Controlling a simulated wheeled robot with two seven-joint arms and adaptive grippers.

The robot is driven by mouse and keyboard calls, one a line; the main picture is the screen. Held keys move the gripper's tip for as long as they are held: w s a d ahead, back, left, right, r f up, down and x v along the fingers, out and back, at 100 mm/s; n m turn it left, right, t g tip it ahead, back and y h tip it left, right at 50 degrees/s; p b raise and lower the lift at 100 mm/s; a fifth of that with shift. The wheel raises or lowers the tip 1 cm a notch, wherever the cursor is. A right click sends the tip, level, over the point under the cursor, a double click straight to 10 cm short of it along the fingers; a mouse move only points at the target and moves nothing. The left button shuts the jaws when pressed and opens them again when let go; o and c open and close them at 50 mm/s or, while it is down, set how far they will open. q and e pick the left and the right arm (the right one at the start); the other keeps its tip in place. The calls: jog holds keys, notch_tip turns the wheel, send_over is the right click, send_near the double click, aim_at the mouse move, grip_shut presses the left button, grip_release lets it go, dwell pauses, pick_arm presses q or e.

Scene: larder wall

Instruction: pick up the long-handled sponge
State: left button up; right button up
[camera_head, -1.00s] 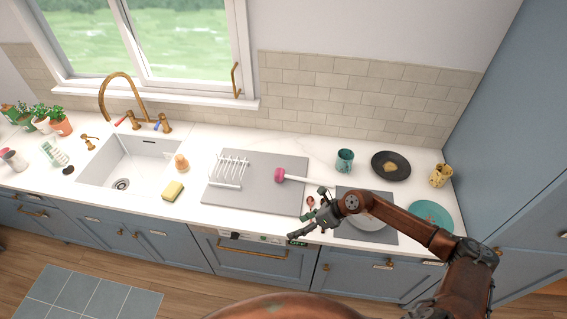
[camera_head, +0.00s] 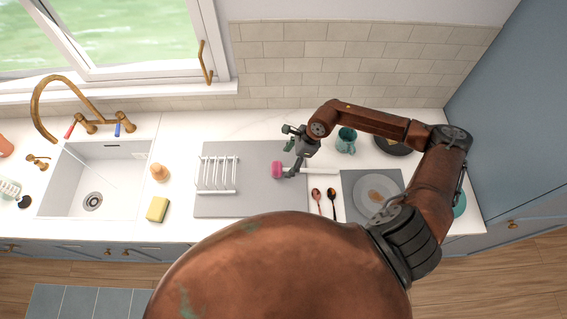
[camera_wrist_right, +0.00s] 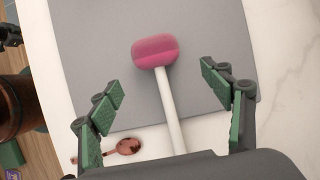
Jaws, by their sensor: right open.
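The long-handled sponge (camera_head: 278,169) has a pink head and a white handle. Its head rests on the grey drying mat and its handle runs right over the counter. My right gripper (camera_head: 288,155) is above the sponge, near its head. In the right wrist view the pink sponge head (camera_wrist_right: 156,51) lies ahead of the fingers, with the handle running down between them. The right gripper (camera_wrist_right: 163,105) is open, one finger on each side of the handle and nothing held. The handle's near end is hidden by the gripper body. My left gripper is not in view.
A grey mat (camera_head: 262,202) holds a white dish rack (camera_head: 218,175). Two spoons (camera_head: 324,201) lie below the handle. A plate (camera_head: 376,195) sits on a grey cloth at right. A teal mug (camera_head: 346,140) stands behind. A yellow sponge (camera_head: 157,209) lies by the sink (camera_head: 52,195).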

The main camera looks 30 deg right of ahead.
aim_at(282, 168)
jog(key=shift+a+f, duration=0.2)
jog(key=shift+f, duration=0.2)
jog(key=shift+a+f+p, duration=0.15)
jog(key=shift+f+p, duration=0.15)
jog(key=shift+f, duration=0.05)
jog(key=p+x, duration=0.1)
jog(key=x, duration=0.1)
jog(key=shift+w+a+f, duration=0.2)
jog(key=shift+w+a, duration=0.05)
jog(key=shift+p+x, duration=0.3)
jog(key=shift+x, duration=0.85)
jog(key=shift+s+d, duration=0.1)
jog(key=shift+c, duration=0.5)
jog(key=c, duration=1.2)
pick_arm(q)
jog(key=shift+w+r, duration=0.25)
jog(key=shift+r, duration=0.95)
pick_arm(e)
jog(key=shift+c, duration=0.2)
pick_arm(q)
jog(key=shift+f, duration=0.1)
pick_arm(e)
jog(key=shift+r, duration=0.15)
